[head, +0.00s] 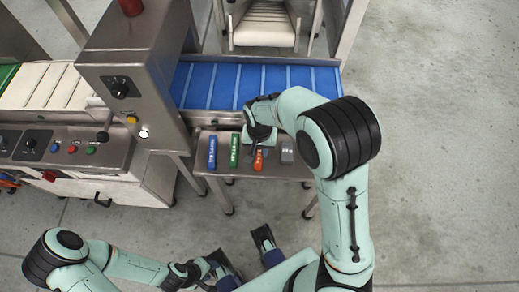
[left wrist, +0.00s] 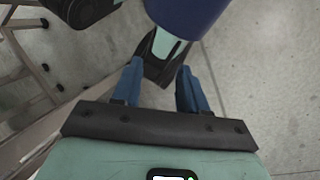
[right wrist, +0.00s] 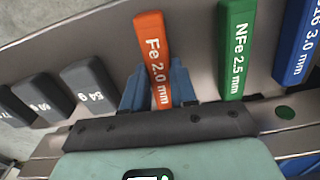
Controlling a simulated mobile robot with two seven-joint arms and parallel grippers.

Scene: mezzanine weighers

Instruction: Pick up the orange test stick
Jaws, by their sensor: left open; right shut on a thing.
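The orange test stick (right wrist: 152,50), marked "Fe 2.0 mm", stands between the two blue fingers of my right gripper (right wrist: 158,90) in the right wrist view. The fingers are shut on it. In the head view the stick (head: 258,161) shows just below my right gripper (head: 259,146), over the small metal shelf beside the other sticks. Whether it is clear of the shelf I cannot tell. My left gripper (left wrist: 158,88) is open and empty, low over the floor near my own base; it also shows in the head view (head: 214,271).
The green stick (right wrist: 236,50) and blue stick (right wrist: 297,45) are right of the orange one in the right wrist view. Several dark grey weights (right wrist: 90,87) sit left of it. A blue belt (head: 225,85) and a steel machine housing (head: 135,60) stand behind. Floor right is clear.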

